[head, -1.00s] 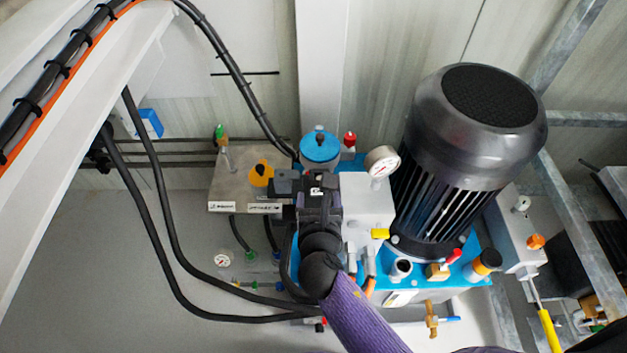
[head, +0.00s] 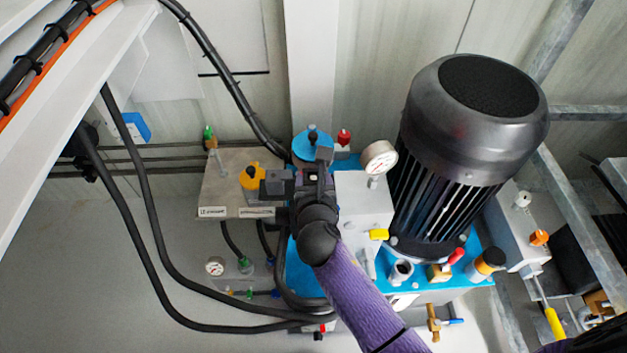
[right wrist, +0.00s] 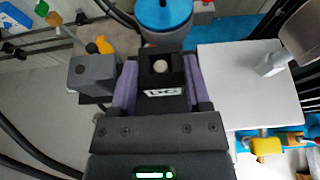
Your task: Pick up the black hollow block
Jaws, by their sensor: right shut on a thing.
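The black hollow block (right wrist: 174,72) sits between the two purple-sided fingers of my right gripper (right wrist: 158,85) in the right wrist view. A pale round thing shows in its opening. The fingers are shut on it. In the head view my right gripper (head: 314,172) is in front of the blue round cap (head: 312,145), left of the white block (head: 362,205); the arm covers much of what lies below. Whether the held block touches anything beneath cannot be told. My left gripper is not in view.
A dark grey cube (right wrist: 93,76) is close left of the gripper, near a yellow-orange knob (head: 252,176). A large black motor (head: 455,150) and a pressure gauge (head: 379,158) stand to the right. Black hoses (head: 150,215) loop at the left.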

